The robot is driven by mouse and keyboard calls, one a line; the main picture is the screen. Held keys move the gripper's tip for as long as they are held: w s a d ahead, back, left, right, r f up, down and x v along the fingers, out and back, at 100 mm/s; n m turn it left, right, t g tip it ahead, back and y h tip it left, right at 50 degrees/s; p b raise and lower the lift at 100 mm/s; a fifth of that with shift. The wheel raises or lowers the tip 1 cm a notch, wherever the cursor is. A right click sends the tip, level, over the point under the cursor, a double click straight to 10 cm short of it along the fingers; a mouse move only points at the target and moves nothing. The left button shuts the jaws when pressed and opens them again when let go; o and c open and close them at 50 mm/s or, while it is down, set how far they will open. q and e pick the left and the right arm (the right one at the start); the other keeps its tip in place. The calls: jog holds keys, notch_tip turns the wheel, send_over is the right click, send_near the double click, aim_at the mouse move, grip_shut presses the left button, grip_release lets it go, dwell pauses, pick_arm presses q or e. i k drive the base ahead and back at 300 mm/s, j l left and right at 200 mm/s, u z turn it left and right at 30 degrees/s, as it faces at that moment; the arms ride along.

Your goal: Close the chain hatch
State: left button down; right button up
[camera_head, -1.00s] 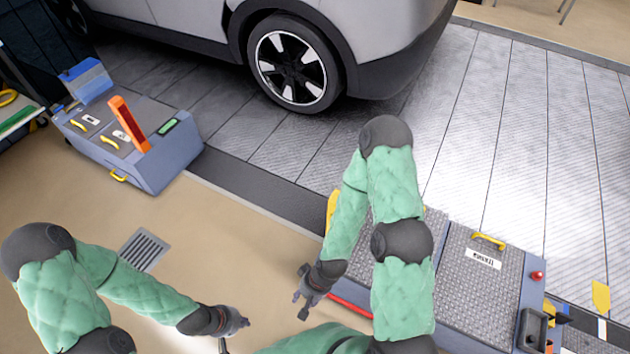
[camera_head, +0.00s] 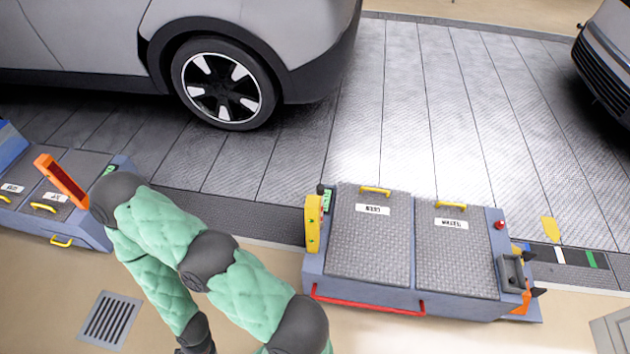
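A grey-blue floor unit (camera_head: 456,302) on the right has two textured grey lids, a left lid (camera_head: 370,245) and a right lid (camera_head: 455,262). Each has a yellow handle and a white label. Both lids lie flat on the unit. The label writing is too small to read surely, so I cannot tell which lid is the chain hatch. My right arm comes up from the bottom and bends over, left of this unit. Its dark hand (camera_head: 196,343) is at the bottom edge, apart from both lids, with the fingers cut off or hidden. My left gripper is out of view.
Another floor unit (camera_head: 88,236) at the left has lids with yellow handles and an upright orange panel (camera_head: 61,181). A car's wheel (camera_head: 223,84) stands behind on the plated floor. A red bar (camera_head: 366,304) runs along the right unit's front. A floor grate (camera_head: 110,320) is at lower left.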

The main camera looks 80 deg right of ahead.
aim_at(369, 242)
jog(key=i+j, duration=0.15)
jog(key=i, duration=0.55)
jog(key=i+l+z, duration=0.15)
jog(key=i+z, duration=0.15)
jog(key=z, duration=0.15)
jog(key=i+z, duration=0.3)
jog(key=z, duration=0.2)
jog(key=i+z, duration=0.45)
jog(key=i+j+z, duration=0.15)
jog(key=z, duration=0.35)
jog(key=i+l+z, duration=0.25)
jog(key=i+z, duration=1.05)
jog(key=i, duration=0.15)
jog(key=i+z, duration=0.25)
jog(key=z, duration=0.15)
jog(key=i+j+z, duration=0.1)
jog(key=z, duration=0.3)
jog(key=i+j+z, duration=0.2)
jog(key=z, duration=0.25)
jog(key=i+j+z, duration=0.25)
jog(key=z, duration=0.15)
jog(key=i+z, duration=0.55)
jog(key=z, duration=0.3)
